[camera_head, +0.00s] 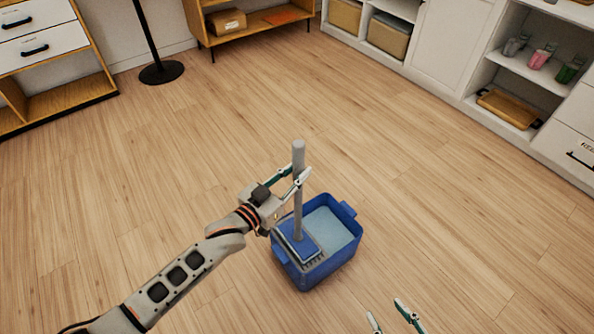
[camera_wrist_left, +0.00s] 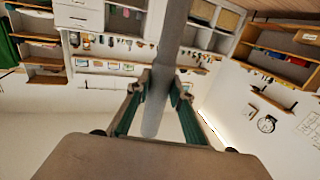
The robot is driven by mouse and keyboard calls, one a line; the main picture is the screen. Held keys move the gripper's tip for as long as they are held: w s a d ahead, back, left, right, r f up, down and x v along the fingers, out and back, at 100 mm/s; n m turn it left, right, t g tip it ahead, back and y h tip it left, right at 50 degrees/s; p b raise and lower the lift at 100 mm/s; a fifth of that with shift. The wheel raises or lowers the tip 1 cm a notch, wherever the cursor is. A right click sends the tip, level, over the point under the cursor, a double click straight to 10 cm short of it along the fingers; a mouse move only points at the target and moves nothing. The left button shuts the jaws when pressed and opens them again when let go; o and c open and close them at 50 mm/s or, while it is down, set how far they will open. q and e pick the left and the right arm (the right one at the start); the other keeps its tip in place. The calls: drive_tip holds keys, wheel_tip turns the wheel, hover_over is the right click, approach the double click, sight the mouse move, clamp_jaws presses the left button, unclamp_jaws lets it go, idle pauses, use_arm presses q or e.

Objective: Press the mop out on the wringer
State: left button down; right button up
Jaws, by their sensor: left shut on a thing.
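The mop's grey pole (camera_head: 298,160) stands nearly upright in the head view, with its blue flat head (camera_head: 300,241) down at the left side of a blue bucket (camera_head: 346,262). The grey wringer (camera_head: 313,262) shows at the edge of the mop head, inside the bucket. Whether the head presses on it is hard to tell. Light blue water fills the right part. My left gripper (camera_head: 298,178) is shut on the pole above the bucket; the left wrist view also shows the pole (camera_wrist_left: 168,60) between its fingers. My right gripper (camera_head: 391,318) shows only its fingertips, apart and empty, at the bottom edge.
Wooden floor around the bucket is clear. A black lamp base (camera_head: 162,72) stands at the back left, near a drawer unit (camera_head: 45,50). A low wooden shelf (camera_head: 255,22) is at the back. White cabinets (camera_head: 455,45) line the right side.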

sight(294, 159)
use_arm(q)
drive_tip(key=shift+f, duration=0.3)
use_arm(e)
drive_tip(key=shift+s+f, duration=0.25)
drive_tip(key=shift+f, duration=0.15)
use_arm(q)
drive_tip(key=shift+f+b, duration=0.35)
drive_tip(key=shift+f, duration=0.25)
use_arm(e)
drive_tip(key=shift+f, duration=0.15)
idle(0.4)
use_arm(q)
drive_tip(key=shift+s, duration=0.1)
use_arm(e)
drive_tip(key=shift+s, duration=0.15)
use_arm(q)
drive_tip(key=shift+w+r+p, duration=0.2)
drive_tip(key=shift+r+p, duration=1)
drive_tip(key=shift+r, duration=0.9)
drive_tip(key=shift+r+p, duration=1.3)
drive_tip(key=shift+r, duration=0.55)
drive_tip(key=shift+f, duration=0.1)
use_arm(e)
drive_tip(key=w+r+t, duration=0.1)
drive_tip(key=w+r, duration=0.3)
drive_tip(key=r, duration=0.5)
drive_tip(key=shift+w+r+t, duration=0.2)
drive_tip(key=shift+w+t, duration=0.1)
